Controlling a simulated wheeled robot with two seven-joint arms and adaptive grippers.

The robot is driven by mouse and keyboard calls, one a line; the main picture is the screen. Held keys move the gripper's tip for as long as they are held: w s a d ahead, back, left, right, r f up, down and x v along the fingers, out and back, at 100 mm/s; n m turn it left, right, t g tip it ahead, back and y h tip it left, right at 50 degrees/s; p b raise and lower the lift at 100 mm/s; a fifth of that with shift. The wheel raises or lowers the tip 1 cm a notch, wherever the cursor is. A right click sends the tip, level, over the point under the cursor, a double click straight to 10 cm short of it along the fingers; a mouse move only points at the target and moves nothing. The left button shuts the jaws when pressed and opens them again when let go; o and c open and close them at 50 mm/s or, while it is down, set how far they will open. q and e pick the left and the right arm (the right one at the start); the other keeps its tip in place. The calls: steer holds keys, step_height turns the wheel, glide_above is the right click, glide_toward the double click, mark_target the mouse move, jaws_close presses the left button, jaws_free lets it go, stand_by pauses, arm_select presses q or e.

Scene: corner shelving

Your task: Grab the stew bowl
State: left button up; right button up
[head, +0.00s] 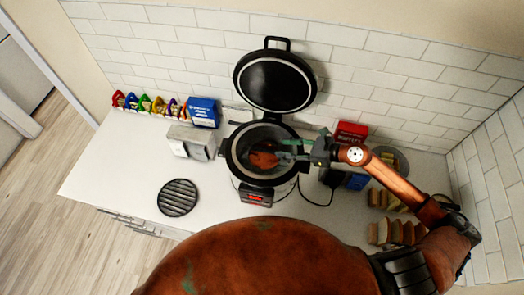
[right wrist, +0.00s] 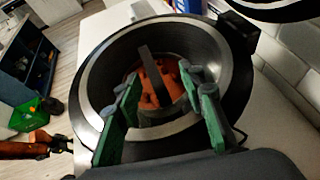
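The stew bowl (head: 263,160) sits down inside an open black cooker pot (head: 234,150). Its red-brown lumpy contents (right wrist: 170,84) show in the right wrist view, with a dark upright strip (right wrist: 149,72), maybe a handle, in front of them. My right gripper (head: 284,149) reaches into the pot's mouth from the right. In the right wrist view its green fingers (right wrist: 168,88) are spread apart, one on each side of the bowl's middle, with nothing clearly held between them. Whether they touch the bowl cannot be told. My left gripper does not show in the head view.
The cooker's lid (head: 274,82) stands raised at the back. A grey toaster-like box (head: 191,142) and blue box (head: 204,112) stand left. A round black trivet (head: 178,197) lies on free white counter. Bread slices (head: 391,233) and a red box (head: 350,132) are right.

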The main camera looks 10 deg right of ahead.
mark_target(265, 149)
steer(key=a, duration=0.1)
steer(key=a+f+p, duration=0.1)
steer(key=a+p, duration=0.1)
steer(key=a, duration=0.1)
steer(key=shift+w+f, duration=0.15)
steer(key=shift+w, duration=0.15)
steer(key=p+x, duration=0.1)
steer(key=x, duration=0.1)
steer(key=shift+w+f, duration=0.25)
steer(key=shift+w, duration=0.1)
steer(key=shift+s+a+f, duration=0.1)
steer(key=shift+s, duration=0.15)
steer(key=shift+w+f, duration=0.1)
steer(key=shift+w, duration=0.1)
steer(key=shift+c, duration=1.1)
steer(key=shift+s, duration=0.15)
steer(key=c, duration=0.7)
jaws_close()
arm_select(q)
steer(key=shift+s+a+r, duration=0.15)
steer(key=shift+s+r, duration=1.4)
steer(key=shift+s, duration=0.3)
